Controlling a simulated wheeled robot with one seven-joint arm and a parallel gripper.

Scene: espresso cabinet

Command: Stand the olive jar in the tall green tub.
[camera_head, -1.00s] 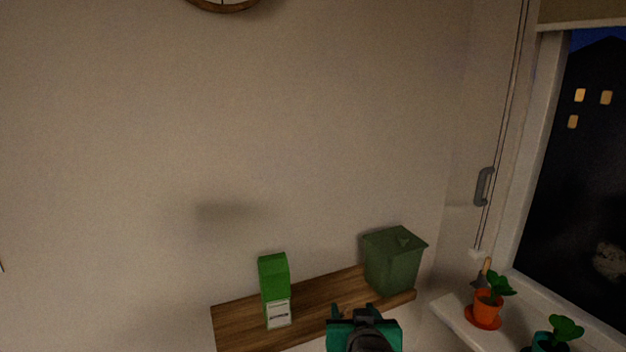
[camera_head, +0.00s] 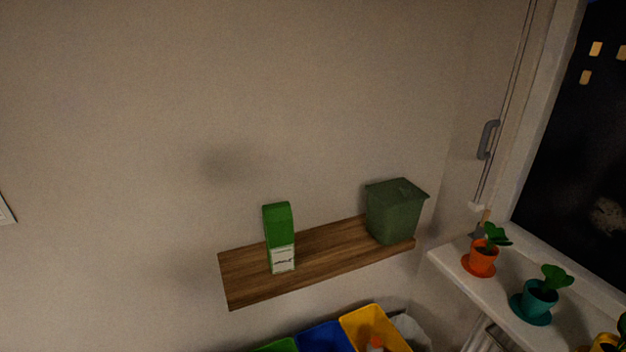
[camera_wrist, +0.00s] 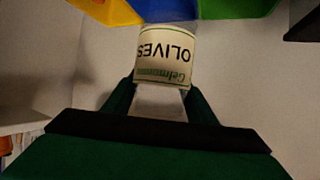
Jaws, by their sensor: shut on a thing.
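In the wrist view my gripper (camera_wrist: 160,92) is shut on the olive jar (camera_wrist: 163,58), a jar with a cream label reading OLIVES, which looks upside down in this picture. The jar's far end lies in front of coloured tubs. My gripper and the jar are not in the head view.
A blue tub (camera_head: 325,338) and a yellow tub (camera_head: 362,322) holding an orange-topped item (camera_head: 375,344) stand beside the green one. Above, a wooden shelf (camera_head: 325,262) bears a green carton (camera_head: 280,238) and a dark green lidded bin (camera_head: 394,212). Potted plants line the windowsill (camera_head: 460,268) at right.

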